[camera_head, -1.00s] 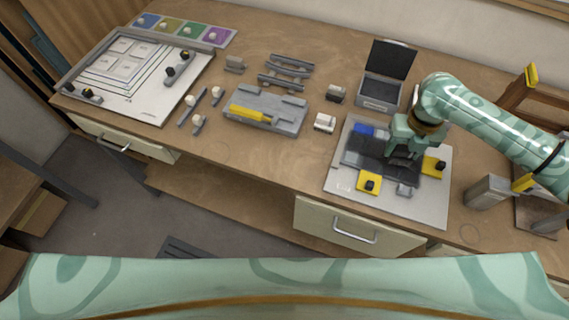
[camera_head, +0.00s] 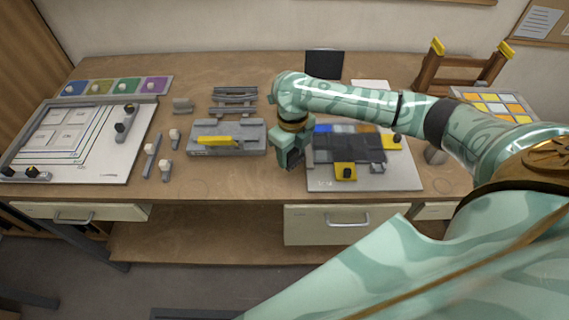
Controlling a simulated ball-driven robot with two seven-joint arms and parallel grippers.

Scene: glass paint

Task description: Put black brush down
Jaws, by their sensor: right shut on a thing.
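My right gripper (camera_head: 290,162) points down at the left edge of the white board (camera_head: 400,180), right of the grey tool block (camera_head: 255,149). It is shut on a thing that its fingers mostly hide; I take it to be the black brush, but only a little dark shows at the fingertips. The grey tool block holds a yellow-handled tool (camera_head: 218,141) lying flat. A grey rack (camera_head: 234,96) with curved bars stands behind the block. My left gripper is not in view.
The white board carries a dark panel, yellow blocks with black knobs (camera_head: 346,171), and blue pieces. A framed drawing board (camera_head: 105,165) lies at the left, with small white-topped pegs (camera_head: 150,150) beside it. A black-lidded box (camera_head: 325,63) stands behind my arm. Bare wood (camera_head: 225,180) lies in front of the block.

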